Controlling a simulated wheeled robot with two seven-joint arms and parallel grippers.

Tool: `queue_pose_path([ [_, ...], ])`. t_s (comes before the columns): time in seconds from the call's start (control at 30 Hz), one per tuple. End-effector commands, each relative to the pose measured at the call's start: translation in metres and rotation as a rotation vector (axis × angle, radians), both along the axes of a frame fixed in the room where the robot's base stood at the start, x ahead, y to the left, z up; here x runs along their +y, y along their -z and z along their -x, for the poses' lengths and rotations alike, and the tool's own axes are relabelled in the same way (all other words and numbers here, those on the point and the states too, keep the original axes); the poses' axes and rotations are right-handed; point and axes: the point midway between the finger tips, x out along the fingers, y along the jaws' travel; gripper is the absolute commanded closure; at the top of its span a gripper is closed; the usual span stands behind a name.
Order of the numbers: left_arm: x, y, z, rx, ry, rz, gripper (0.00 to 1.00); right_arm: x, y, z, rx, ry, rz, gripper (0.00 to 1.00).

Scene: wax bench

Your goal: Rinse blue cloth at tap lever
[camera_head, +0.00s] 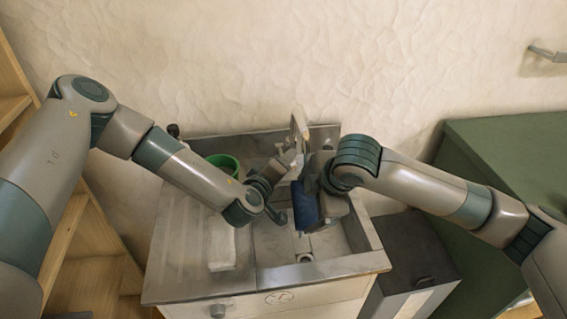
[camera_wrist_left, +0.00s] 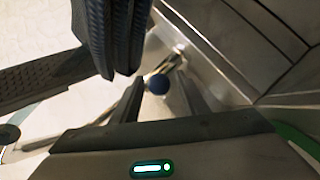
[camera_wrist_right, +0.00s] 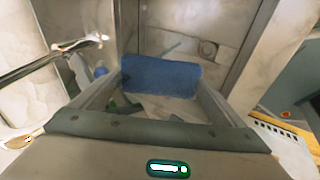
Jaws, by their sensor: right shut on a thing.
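The blue cloth (camera_head: 305,205) hangs over the sink basin (camera_head: 345,240). My right gripper (camera_head: 317,187) is shut on it; in the right wrist view the cloth (camera_wrist_right: 160,76) spans between the two fingers. The metal tap (camera_head: 298,132) rises at the back of the sink, partly hidden by my grippers. The tap lever's round blue knob (camera_wrist_left: 158,84) shows in the left wrist view, beyond the gap between my left gripper's fingers (camera_wrist_left: 162,95). That gripper looks open; contact with the lever cannot be told. I cannot make out any water stream.
A green container (camera_head: 225,162) stands at the back left of the counter. A white folded item (camera_head: 221,246) lies on the left drainboard. A dark cabinet (camera_head: 412,250) and a green cabinet (camera_head: 515,150) stand to the right, wooden shelves (camera_head: 75,235) to the left. My forearms crowd the sink.

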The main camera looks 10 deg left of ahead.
Motion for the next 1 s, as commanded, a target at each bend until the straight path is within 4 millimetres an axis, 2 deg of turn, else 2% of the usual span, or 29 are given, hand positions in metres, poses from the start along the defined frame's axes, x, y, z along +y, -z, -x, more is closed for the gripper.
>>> queue_pose_path([
  [0.47,0.002,-0.002,0.007,0.000,0.000,-0.001,0.60,0.000,0.000,0.000,0.000,0.000,0.000,0.29],
  [0.67,0.006,-0.008,0.029,0.001,0.002,0.000,0.60,0.000,0.000,0.000,0.000,0.000,0.000,0.29],
  [1.0,0.019,-0.024,0.083,0.002,0.001,0.000,0.60,0.000,0.000,0.000,0.000,0.000,0.000,0.29],
])
